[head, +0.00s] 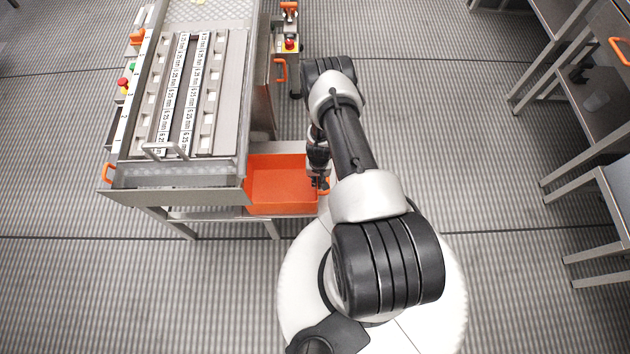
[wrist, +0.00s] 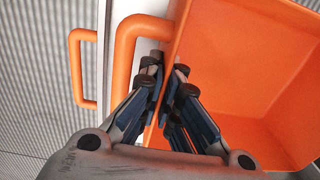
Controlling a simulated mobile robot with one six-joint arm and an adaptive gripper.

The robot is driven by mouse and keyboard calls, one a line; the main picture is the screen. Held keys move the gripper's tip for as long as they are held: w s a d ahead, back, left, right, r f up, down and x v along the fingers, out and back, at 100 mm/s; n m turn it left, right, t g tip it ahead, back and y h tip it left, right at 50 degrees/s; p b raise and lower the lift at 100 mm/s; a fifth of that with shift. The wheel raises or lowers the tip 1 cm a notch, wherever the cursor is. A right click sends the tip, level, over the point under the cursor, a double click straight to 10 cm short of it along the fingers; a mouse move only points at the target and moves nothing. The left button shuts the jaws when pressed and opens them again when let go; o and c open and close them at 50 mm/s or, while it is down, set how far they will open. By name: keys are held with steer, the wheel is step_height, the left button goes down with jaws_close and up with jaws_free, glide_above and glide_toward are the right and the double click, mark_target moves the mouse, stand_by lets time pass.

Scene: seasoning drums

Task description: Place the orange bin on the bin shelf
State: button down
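The orange bin (head: 272,180) is at the right end of the seasoning machine, low down, upright and empty. It also fills the right side of the wrist view (wrist: 245,70). My gripper (head: 320,183) is at the bin's right side. In the wrist view its fingers (wrist: 166,75) are close together on either side of the bin's wall, beside an orange handle (wrist: 128,45), and look shut on the wall. A pale metal shelf rail (head: 205,214) runs low under the machine and bin. Whether the bin rests fully on it is hidden.
The machine (head: 240,90) with its slotted top stands at left, with red and green buttons on its side. A second orange handle (wrist: 82,68) lies left in the wrist view. Steel tables (head: 600,130) stand at far right. The floor between is clear.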

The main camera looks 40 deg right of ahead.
steer(key=shift+r, duration=0.1)
steer(key=c, duration=1.8)
jaws_free()
steer(key=shift+a, duration=0.1)
